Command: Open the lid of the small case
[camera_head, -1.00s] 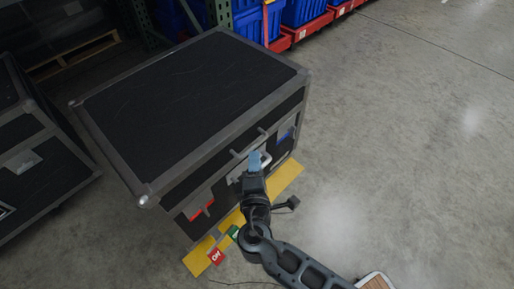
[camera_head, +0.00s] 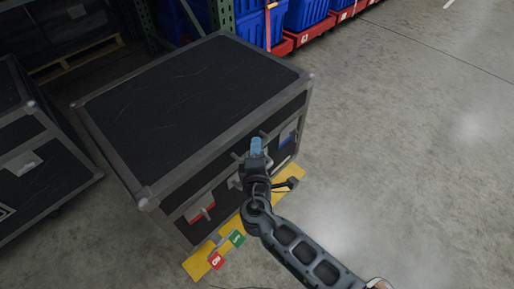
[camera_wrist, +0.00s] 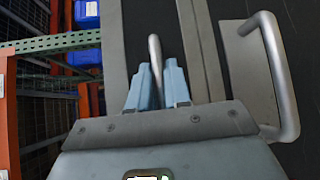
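The small case (camera_head: 190,105) is a black box with grey metal edges, standing on the floor, its lid (camera_head: 185,90) down. My gripper (camera_head: 256,147), with pale blue fingers, is at the top of the case's front face. In the wrist view my gripper (camera_wrist: 157,85) has one finger on each side of a thin metal lid handle (camera_wrist: 154,48). The gap between the fingers is narrow and the bar fills it, so they look shut on it. A larger metal handle (camera_wrist: 284,75) on a plate lies to the right, beyond the seam. My wrist hides part of the front.
Another black case (camera_head: 35,165) stands close at the left. Yellow floor tape (camera_head: 200,262) with red and green tags (camera_head: 237,238) lies at the case's front. Blue totes (camera_head: 305,12) on red bases and a green rack (camera_head: 222,15) stand behind. The floor at the right is clear.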

